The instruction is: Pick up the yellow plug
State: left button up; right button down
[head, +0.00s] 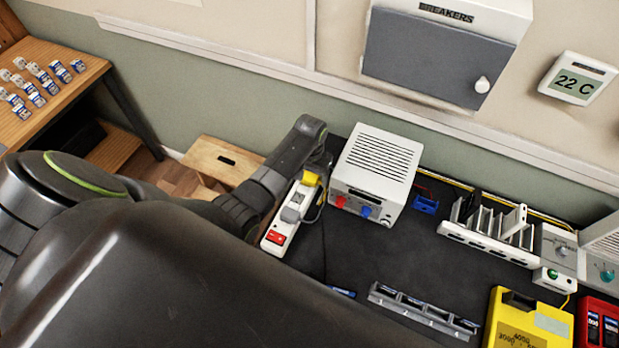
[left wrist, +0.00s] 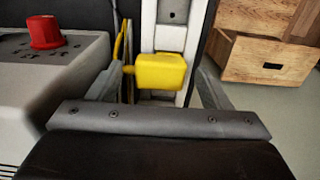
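The yellow plug (head: 310,179) sits at the far end of a white power strip (head: 271,240), which also carries a grey plug (head: 293,208) and a red switch. In the left wrist view the yellow plug (left wrist: 160,72) lies between the two fingers of my left gripper (left wrist: 158,88). The fingers are apart, with a visible gap on each side of the plug, so the gripper is open. In the head view my left gripper (head: 320,167) is over the strip's far end, partly hidden by my arm. My right gripper is not in view.
A white power supply (head: 385,160) with red and blue knobs stands close to the right of the strip. A grey rack (head: 420,310) and yellow meter (head: 525,320) lie at front right. The dark bench middle is clear.

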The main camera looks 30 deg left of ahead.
aim_at(310, 176)
pick_arm(q)
jog(key=c, duration=1.2)
jog(key=shift+o, duration=0.2)
jog(key=shift+r, duration=0.1)
notch_tip(310, 176, up, 10)
jog(key=b, duration=0.1)
